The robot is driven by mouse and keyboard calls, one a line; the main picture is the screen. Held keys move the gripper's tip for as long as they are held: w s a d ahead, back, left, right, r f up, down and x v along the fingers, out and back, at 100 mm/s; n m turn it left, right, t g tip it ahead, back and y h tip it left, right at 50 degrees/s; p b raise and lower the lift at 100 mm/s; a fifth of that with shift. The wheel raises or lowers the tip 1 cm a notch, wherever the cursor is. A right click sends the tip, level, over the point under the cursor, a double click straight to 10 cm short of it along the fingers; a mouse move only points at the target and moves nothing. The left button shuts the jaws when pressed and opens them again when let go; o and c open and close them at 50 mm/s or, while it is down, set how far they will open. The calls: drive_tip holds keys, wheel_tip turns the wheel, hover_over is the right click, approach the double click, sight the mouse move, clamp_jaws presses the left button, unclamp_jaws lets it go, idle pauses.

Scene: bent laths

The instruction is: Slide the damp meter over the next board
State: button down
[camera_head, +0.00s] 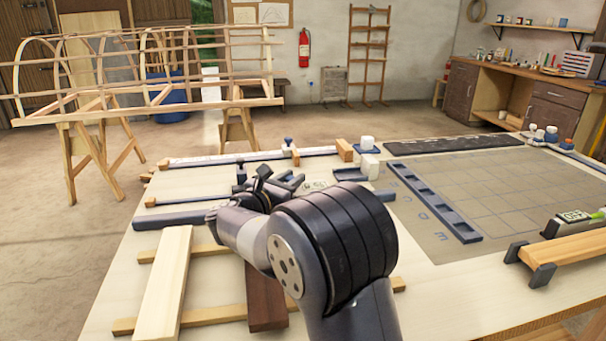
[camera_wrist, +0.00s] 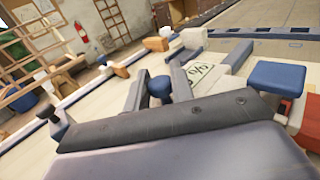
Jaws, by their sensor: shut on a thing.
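My gripper (camera_head: 283,182) is over the back left of the bench, behind my forearm. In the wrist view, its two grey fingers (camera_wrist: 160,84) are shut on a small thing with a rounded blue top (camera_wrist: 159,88). Most of that thing is hidden, and I cannot tell if it is the damp meter. A pale board (camera_head: 165,285) and a dark brown board (camera_head: 265,300) lie side by side with a gap, nearer than the gripper. My arm covers part of the dark board. A white card with a % mark (camera_wrist: 203,73) lies just beyond the fingers.
The boards rest on two crosswise battens (camera_head: 205,316). A device with a green display (camera_head: 572,217) is by a clamped plank (camera_head: 565,247) at the right. A blue block (camera_wrist: 275,76) and a red thing (camera_wrist: 304,122) are right of the fingers. A gridded mat (camera_head: 490,185) looks mostly clear.

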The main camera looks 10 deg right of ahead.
drive_tip(key=a+p, duration=0.6)
drive_tip(key=a, duration=0.7)
drive_tip(key=shift+a, duration=0.35)
drive_tip(key=c, duration=1.3)
unclamp_jaws()
drive_tip(key=shift+s, duration=0.1)
drive_tip(key=v, duration=1)
drive_tip(key=shift+s+a, duration=0.25)
drive_tip(key=shift+a, duration=0.05)
